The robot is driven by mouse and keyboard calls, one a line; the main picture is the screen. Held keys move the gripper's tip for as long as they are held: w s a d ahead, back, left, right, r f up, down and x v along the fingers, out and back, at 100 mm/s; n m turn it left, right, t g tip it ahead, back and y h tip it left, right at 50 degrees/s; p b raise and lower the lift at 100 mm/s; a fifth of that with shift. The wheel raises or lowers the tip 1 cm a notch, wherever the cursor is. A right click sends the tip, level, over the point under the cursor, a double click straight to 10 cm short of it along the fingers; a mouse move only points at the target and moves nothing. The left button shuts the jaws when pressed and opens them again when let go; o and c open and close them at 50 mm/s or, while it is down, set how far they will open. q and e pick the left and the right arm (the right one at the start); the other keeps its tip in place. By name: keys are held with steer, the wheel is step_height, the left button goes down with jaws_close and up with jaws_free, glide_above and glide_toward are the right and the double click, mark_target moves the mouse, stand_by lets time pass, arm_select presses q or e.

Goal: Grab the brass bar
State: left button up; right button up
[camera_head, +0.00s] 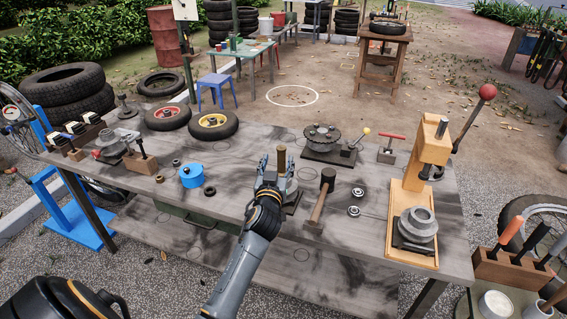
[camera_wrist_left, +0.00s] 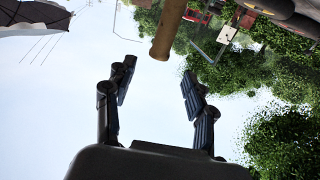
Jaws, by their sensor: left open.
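The brass bar (camera_head: 281,158) stands upright on a small dark base at the middle of the workbench. Its lower part is hidden behind my left gripper (camera_head: 276,172). In the left wrist view the brass bar (camera_wrist_left: 168,30) comes down from the top edge, and its end lies beyond the fingertips. My left gripper (camera_wrist_left: 158,72) is open there, with empty space between its two fingers. The bar lies ahead of this gap, apart from both fingers. My right gripper is in neither view.
A dark round fixture (camera_head: 322,138) is behind.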

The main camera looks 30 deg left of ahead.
mark_target(281, 150)
arm_select(q)
steer(key=shift+x, duration=1.5)
steer(key=p+x, duration=0.1)
steer(key=x, duration=0.3)
steer(key=shift+w, duration=0.3)
steer(key=shift+s, duration=0.1)
jaws_close()
steer(key=shift+r, duration=0.15)
